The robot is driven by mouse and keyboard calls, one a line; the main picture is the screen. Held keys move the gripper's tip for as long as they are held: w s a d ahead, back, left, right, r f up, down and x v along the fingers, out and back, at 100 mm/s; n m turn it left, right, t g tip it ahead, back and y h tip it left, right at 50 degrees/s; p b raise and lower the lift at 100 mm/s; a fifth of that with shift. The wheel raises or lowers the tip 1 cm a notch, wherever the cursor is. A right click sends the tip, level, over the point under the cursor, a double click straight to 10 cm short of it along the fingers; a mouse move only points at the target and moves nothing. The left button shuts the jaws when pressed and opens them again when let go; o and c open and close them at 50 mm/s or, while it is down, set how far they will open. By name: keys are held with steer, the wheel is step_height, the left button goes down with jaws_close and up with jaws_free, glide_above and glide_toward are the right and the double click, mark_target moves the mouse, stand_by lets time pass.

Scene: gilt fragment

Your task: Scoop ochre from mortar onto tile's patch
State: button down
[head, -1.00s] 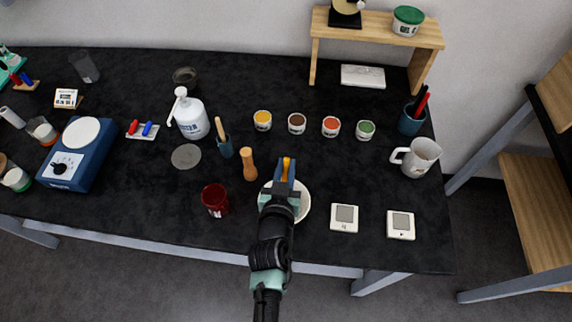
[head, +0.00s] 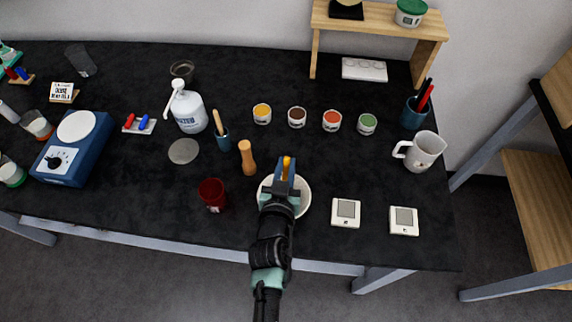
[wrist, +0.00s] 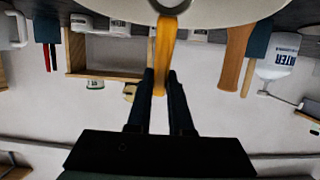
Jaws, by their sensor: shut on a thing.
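The white mortar (head: 303,204) stands near the table's front edge, largely hidden by my arm; its ochre is not visible. My gripper (head: 284,180) is over it, shut on a yellow-orange scoop (head: 287,162). In the wrist view the scoop (wrist: 164,50) stands between the fingers of my gripper (wrist: 160,80), its far end against or in front of the pale mortar (wrist: 225,10); I cannot tell whether it touches. Two white tiles lie to the right, a left tile (head: 346,226) and a right tile (head: 404,231), each with a grey patch.
Pigment pots, including a yellow one (head: 262,114), line up behind. A white jug (head: 423,152) stands at the right. Bare table lies between mortar and tiles.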

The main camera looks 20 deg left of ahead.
steer(key=shift+f+b, duration=0.9)
steer(key=shift+f, duration=0.1)
stand_by(1.6)
steer(key=shift+s, duration=0.1)
step_height(320, 180, up, 7)
steer(key=p, duration=0.6)
steer(key=shift+r, duration=0.2)
stand_by(0.5)
